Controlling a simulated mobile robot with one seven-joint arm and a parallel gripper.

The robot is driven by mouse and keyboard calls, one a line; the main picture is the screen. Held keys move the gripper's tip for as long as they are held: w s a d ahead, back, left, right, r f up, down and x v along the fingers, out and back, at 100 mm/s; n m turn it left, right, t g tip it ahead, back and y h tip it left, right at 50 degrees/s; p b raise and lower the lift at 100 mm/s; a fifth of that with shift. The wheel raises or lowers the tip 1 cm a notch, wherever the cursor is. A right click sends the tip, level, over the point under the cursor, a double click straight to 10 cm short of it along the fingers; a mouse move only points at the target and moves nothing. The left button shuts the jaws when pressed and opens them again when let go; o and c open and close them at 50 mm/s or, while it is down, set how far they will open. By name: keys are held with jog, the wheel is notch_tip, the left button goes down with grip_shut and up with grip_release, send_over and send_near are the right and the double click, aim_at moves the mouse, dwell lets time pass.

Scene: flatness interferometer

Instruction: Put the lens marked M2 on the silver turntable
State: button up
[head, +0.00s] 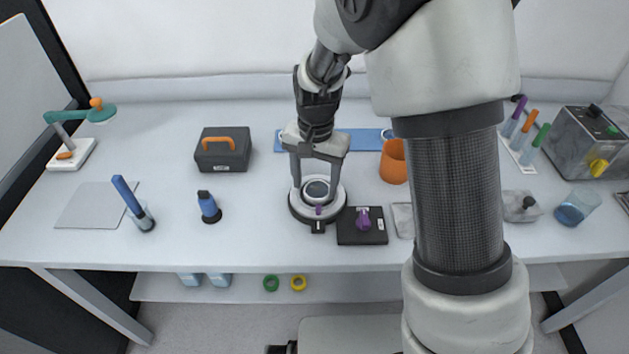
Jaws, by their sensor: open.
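The silver turntable (334,206), a pale ring on a black base, stands at the middle of the bench. A dark round disc with a light rim, which looks like a lens (316,192), lies at its centre. Any mark on it is too small to read, so I cannot tell if it is M2. My gripper (316,187) points down over the turntable. Its two fingers are apart, one to each side of the disc. I cannot tell whether they touch it. A small purple part shows at the turntable's front.
A black block with a purple knob (375,237) sits close at the turntable's right front. A blue strip (359,141) lies behind, with a ringed round item (388,134) at its right end. A blue-topped item (208,207) stands left.

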jog(key=shift+s+d+f, duration=0.35)
jog(key=shift+d+f, duration=0.2)
jog(key=shift+f, duration=0.05)
notch_tip(320, 180, up, 19)
jog(key=p, duration=0.2)
jog(key=shift+w+a+f+p, duration=0.2)
jog(key=shift+a+p, duration=0.1)
jog(key=shift+a, duration=0.15)
jog(key=s+d+r+n+t+p, duration=0.2)
jog(key=s+d+r+p, duration=0.2)
jog(key=s+d+r, duration=0.2)
jog(key=s+d+r+n+t+p, duration=0.2)
jog(key=s+d+r+p, duration=0.3)
jog(key=s+r, duration=0.5)
jog(key=s+d+t, duration=0.1)
jog(key=s+d, duration=0.1)
jog(key=s, duration=0.1)
jog(key=shift+a, duration=0.1)
